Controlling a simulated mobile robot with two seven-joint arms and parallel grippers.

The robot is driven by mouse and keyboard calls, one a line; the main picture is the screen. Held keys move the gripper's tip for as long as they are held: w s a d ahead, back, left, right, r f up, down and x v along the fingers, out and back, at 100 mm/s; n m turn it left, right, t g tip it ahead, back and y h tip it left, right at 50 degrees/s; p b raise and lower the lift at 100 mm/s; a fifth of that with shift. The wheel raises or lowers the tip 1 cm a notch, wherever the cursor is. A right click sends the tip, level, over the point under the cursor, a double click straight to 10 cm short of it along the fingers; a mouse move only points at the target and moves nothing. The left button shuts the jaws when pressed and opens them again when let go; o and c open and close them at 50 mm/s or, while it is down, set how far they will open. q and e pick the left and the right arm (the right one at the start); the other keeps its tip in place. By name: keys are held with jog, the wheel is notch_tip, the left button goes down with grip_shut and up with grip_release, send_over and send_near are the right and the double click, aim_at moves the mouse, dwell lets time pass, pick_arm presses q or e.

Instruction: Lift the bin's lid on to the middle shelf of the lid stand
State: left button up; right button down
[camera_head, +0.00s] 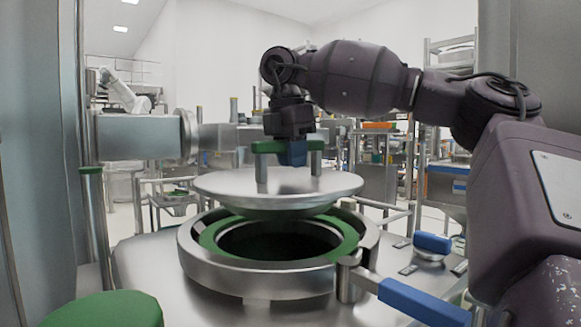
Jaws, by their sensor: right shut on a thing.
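The lid (225,184) is a round metal disc with a green-topped handle (265,147) on two metal posts. My right gripper (292,154) is shut on the handle from above. It holds the lid roughly level, a little above the open bin (258,280), which has a metal rim and a green ring around a dark opening. The lid hides the back of the opening. My left gripper is not in view. I cannot make out the lid stand's middle shelf for certain.
A green round pad (105,310) is at the lower left, near a metal post with a green cap (91,170). A clamp lever with a blue handle (425,303) sticks out at the bin's right front. A smaller blue knob (432,242) is behind it.

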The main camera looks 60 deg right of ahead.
jog(key=shift+r, duration=0.35)
jog(key=shift+s+r, duration=0.1)
jog(key=shift+r, duration=4.05)
